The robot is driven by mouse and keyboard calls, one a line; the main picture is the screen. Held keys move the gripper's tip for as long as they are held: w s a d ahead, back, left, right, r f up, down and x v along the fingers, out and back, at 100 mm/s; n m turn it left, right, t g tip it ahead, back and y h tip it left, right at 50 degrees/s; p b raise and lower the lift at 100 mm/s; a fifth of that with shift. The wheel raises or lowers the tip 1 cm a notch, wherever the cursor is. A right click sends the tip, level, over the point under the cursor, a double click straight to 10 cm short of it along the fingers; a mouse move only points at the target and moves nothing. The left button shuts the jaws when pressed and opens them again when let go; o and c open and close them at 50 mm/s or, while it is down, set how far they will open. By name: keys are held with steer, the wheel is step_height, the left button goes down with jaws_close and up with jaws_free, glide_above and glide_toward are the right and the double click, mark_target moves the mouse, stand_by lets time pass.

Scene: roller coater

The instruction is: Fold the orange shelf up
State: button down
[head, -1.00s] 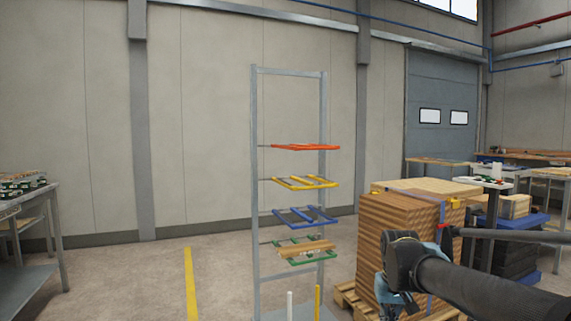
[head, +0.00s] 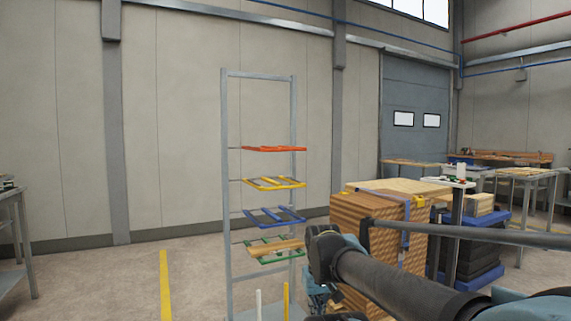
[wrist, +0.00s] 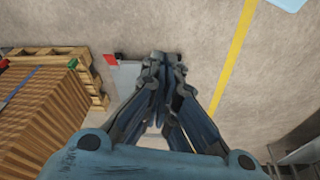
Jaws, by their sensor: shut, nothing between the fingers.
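The orange shelf (head: 273,149) is the top one on a grey metal rack (head: 226,190) in the head view. It sticks out roughly level from the frame. Below it are a yellow shelf (head: 273,184), a blue shelf (head: 274,218) and a green shelf (head: 272,250), also folded out. My gripper (wrist: 158,62) points down over the floor in the wrist view, its fingers together and empty. In the head view my arm is at the lower right, to the right of the rack and well below the orange shelf. The fingertips are not clear there.
Stacked wooden boards (head: 364,215) on a pallet stand right of the rack, near my arm; the pallet (wrist: 80,70) also shows in the wrist view. A yellow line (head: 165,285) marks open floor left of the rack. A table (head: 20,230) stands at the far left.

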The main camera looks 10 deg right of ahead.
steer(key=w+d+r+n+t+h, duration=0.1)
steer(key=w+d+r+n+t, duration=0.25)
steer(key=w, duration=0.65)
steer(key=w+d+r+n+t+h, duration=0.1)
steer(key=w+r+n+t, duration=0.2)
steer(key=w+r+n, duration=0.55)
steer(key=w+d+r+n+t+h, duration=0.15)
steer(key=w+r+t, duration=0.25)
steer(key=w, duration=0.9)
steer(key=w+a+r+n+t+y, duration=0.3)
steer(key=w+r+n+t+y, duration=0.2)
steer(key=w+r+n, duration=0.5)
steer(key=w+a+r+n+t+y, duration=0.4)
steer(key=w+r+n+t+y, duration=0.1)
steer(key=w+r+n, duration=0.6)
steer(key=shift+w+r+n+y, duration=0.3)
steer(key=shift+w+n+y, duration=0.35)
steer(key=shift+w+n, duration=1.1)
steer(key=shift+s+r+n, duration=0.1)
steer(key=shift+s+n, duration=0.3)
steer(key=shift+s, duration=0.05)
